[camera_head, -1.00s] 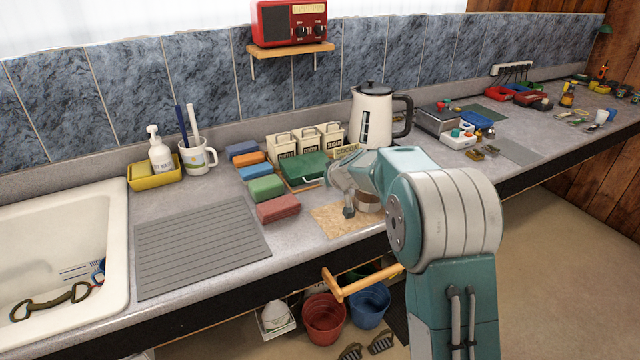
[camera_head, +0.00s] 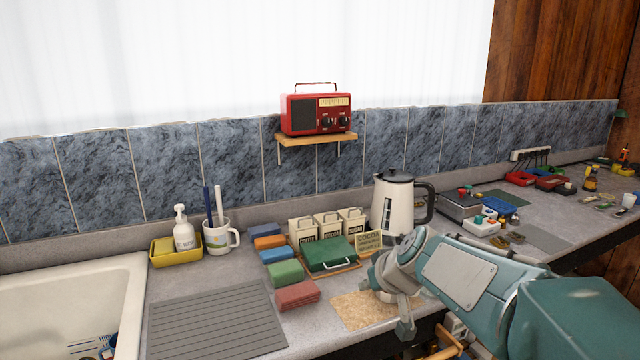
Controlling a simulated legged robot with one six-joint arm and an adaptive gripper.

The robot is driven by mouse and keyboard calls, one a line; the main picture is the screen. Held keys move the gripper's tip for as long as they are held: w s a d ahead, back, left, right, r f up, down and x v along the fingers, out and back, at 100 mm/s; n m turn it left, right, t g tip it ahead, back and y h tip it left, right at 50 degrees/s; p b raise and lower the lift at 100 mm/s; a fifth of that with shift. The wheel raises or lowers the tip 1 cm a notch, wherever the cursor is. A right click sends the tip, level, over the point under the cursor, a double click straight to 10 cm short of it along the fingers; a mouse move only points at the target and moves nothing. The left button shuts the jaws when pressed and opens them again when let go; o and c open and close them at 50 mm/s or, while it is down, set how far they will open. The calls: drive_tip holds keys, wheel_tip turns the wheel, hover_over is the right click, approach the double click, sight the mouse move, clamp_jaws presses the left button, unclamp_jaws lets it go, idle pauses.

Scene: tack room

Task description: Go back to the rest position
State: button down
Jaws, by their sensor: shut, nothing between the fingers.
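My gripper (camera_head: 404,326) is at the end of my teal and grey arm, which reaches in from the lower right. It points down over the counter's front edge, at the right end of a cork mat (camera_head: 357,311). The gripper is shut and holds nothing. Part of the mat, and whatever is behind my wrist, is hidden by the arm.
Left of the mat lie several coloured blocks (camera_head: 297,295) and a green case (camera_head: 330,253). Behind stand canisters (camera_head: 327,225), a COCOA sign (camera_head: 368,240) and a kettle (camera_head: 396,208). A ribbed grey mat (camera_head: 213,322) and a sink (camera_head: 130,300) are further left.

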drive_tip(key=s+d+f+m+g+h, duration=0.1)
drive_tip(key=s+d+m+h, duration=0.1)
drive_tip(key=s, duration=1.1)
drive_tip(key=s+d+f+m+g+h, duration=0.1)
drive_tip(key=s+d, duration=0.3)
drive_tip(key=s, duration=0.9)
drive_tip(key=shift+f+m+h, duration=0.35)
drive_tip(key=shift+m+h, duration=0.05)
drive_tip(key=shift+h, duration=0.1)
